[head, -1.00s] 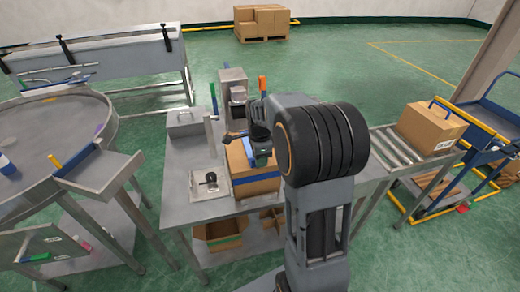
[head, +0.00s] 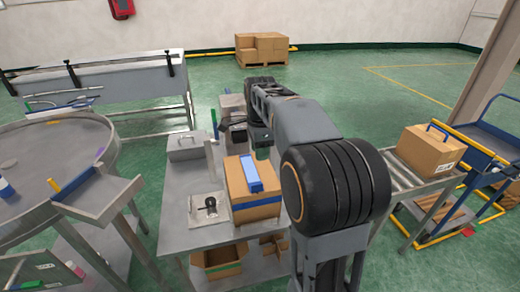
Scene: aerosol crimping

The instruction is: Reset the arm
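My arm rises in the right-middle of the head view, bent at its dark ribbed joint, with its forearm reaching away over the table. My gripper (head: 260,140) is small and partly hidden by my own arm, at the forearm's far end above the back part of the table. I cannot tell whether its fingers are open or shut, or whether it holds anything.
A grey metal table (head: 180,240) stands below, with a cardboard box (head: 238,183) with a blue handle on top and a grey lidded case (head: 187,145). A round table (head: 50,150) is left. A roller conveyor (head: 400,176) with another box (head: 432,148) is right.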

